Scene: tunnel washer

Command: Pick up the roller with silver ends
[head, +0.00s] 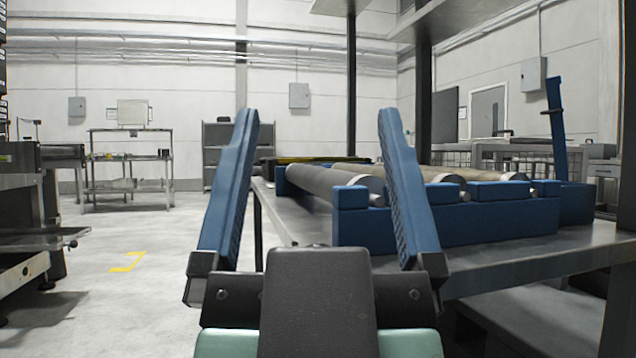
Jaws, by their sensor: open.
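Several rollers lie side by side in a blue rack (446,226) on a grey metal table. The nearest is a dark grey roller (325,181) with a silver-looking end, partly hidden behind my gripper's right finger. A tan roller (413,174) lies to its right, also with a pale metallic end, and another tan one (490,172) lies beyond. My gripper (316,115) is in the foreground with its two blue fingers wide apart. It is open and empty, and the grey roller shows partly between the fingers, farther away.
The metal table (520,252) has a front edge at right, with a dark post and an overhead shelf above. A blue upright bar (557,128) stands at the rack's right. Machinery (30,220) stands at far left. The floor (135,290) between is clear.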

